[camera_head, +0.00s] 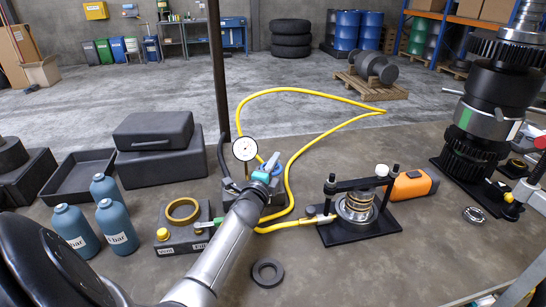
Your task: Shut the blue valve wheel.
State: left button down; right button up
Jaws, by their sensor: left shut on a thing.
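The blue valve wheel (261,177) is in the middle of the head view, on a block at the foot of a dark post, just below a round white dial gauge (245,149). My left arm reaches up to it from the lower left. My left gripper (267,170) is shut on the wheel. The gripper and the arm hide much of the wheel and the block, so its turned position cannot be told. My right gripper does not show.
A yellow hose (291,185) loops behind the wheel. A black spring press (358,233) and an orange case (413,184) stand to the right. Blue bottles (118,226) and a grey block with a yellow ring (184,239) stand left. A dark ring (267,272) lies in front.

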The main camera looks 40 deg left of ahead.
pick_arm(q)
jog(key=shift+d+m+t+h, duration=0.1)
jog(key=shift+m+t+h, duration=0.2)
jog(key=shift+m+h, duration=0.3)
jog(key=c, duration=1.1)
grip_release()
jog(key=shift+c, duration=0.2)
jog(key=p+v, duration=0.1)
jog(key=v, duration=1.4)
jog(key=shift+r, duration=0.1)
